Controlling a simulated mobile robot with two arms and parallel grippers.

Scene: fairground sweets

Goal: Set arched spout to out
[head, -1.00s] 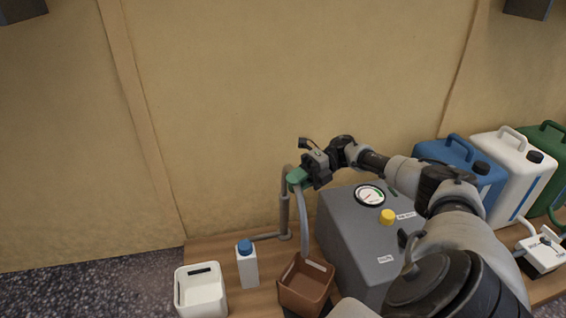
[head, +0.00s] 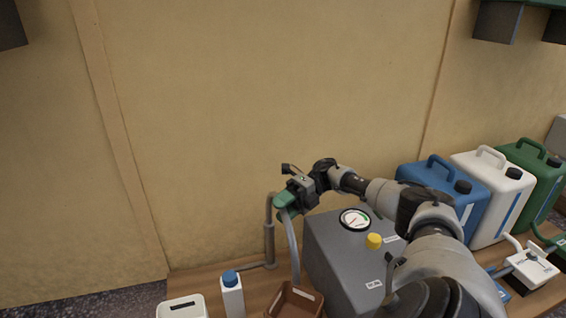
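The arched spout (head: 269,238) is a grey pipe that rises from the wooden counter beside the grey machine. A green part (head: 286,201) sits at its top, and a pale grey tube (head: 293,250) runs down from there toward a brown bin (head: 294,300). My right gripper (head: 288,193) is at the green part, reaching in from the right above the machine. Its fingers overlap the green part, and I cannot tell whether they are closed on it. My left gripper is out of view.
The grey machine (head: 326,262) has a gauge (head: 356,219) and a yellow knob (head: 374,241). A white bottle with a blue cap (head: 231,298) and a white bin (head: 181,310) stand at left. Blue (head: 437,196), white (head: 487,195) and green (head: 541,190) canisters stand at right. The wall is close behind.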

